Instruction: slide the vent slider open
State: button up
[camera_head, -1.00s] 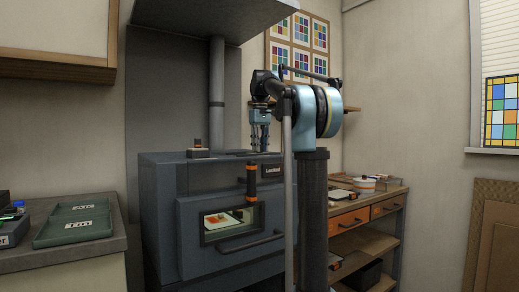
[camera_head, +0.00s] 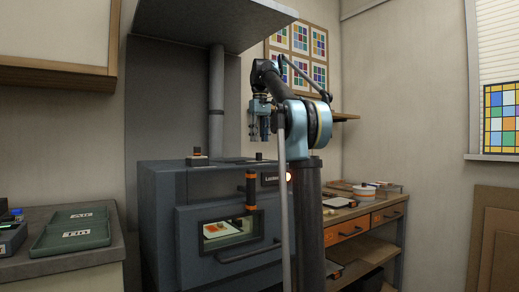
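The dark blue-grey kiln (camera_head: 160,205) stands in the middle, with a window and handle in its front door. A flat strip with a small upright knob (camera_head: 259,156) lies on its top, and looks like the vent slider. How far it is slid is too small to tell. My gripper (camera_head: 260,139) points down just above this knob, with a small gap between them in the picture. It holds nothing that I can see. Its fingers are too small and dark to tell whether they are open.
A low block with a knob (camera_head: 197,159) sits on the kiln top at left. A vertical flue pipe (camera_head: 217,95) rises behind to the hood (camera_head: 205,20). A wooden bench (camera_head: 350,213) stands at right, a counter with green trays (camera_head: 72,231) at left.

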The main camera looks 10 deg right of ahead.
jog(key=shift+r, duration=2.1)
